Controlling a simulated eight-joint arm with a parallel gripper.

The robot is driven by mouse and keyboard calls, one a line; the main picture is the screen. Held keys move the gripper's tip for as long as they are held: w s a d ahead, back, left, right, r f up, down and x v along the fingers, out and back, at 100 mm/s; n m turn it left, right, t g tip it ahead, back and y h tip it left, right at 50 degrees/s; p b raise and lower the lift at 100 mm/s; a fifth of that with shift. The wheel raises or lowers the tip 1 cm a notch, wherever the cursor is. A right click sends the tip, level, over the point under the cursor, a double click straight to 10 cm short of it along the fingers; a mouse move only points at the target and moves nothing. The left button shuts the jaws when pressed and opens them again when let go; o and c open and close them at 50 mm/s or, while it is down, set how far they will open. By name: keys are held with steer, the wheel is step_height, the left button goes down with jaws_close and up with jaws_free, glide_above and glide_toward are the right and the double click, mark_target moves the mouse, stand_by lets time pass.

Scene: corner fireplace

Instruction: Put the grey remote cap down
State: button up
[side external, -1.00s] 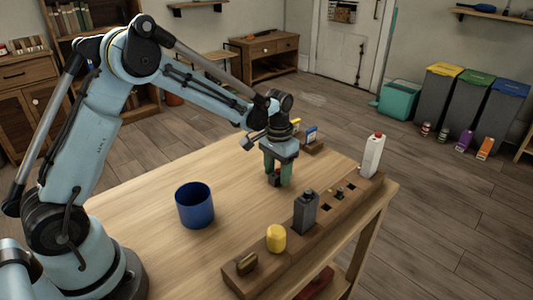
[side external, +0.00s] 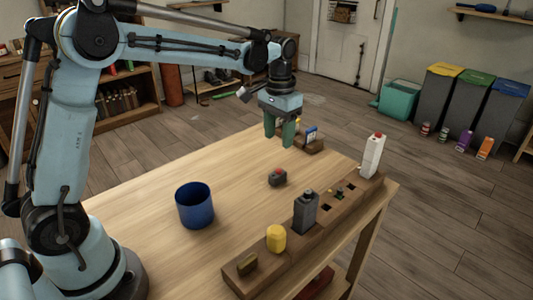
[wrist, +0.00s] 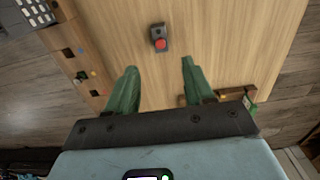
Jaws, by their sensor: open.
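The grey remote cap (side external: 277,178) is a small dark grey block with a red button on top. It rests on the wooden table, in the middle of the tabletop. It also shows in the wrist view (wrist: 158,38), beyond my fingertips, with the red button facing up. My gripper (side external: 280,140) hangs above the table, behind and above the cap, clear of it. Its green fingers also show in the wrist view (wrist: 159,66), spread apart with nothing between them.
A blue cup (side external: 195,206) stands left of the cap. A wooden rack (side external: 256,277) along the table's right edge holds a yellow piece (side external: 276,239), a grey bottle-like piece (side external: 306,212) and a white bottle (side external: 373,157). A small wooden stand (side external: 312,146) is at the back.

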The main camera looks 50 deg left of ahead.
steer(key=s+d+r+t, duration=0.1)
steer(key=s+t, duration=0.6)
steer(key=s, duration=1)
steer(key=shift+d+r, duration=0.2)
steer(key=shift+d, duration=0.3)
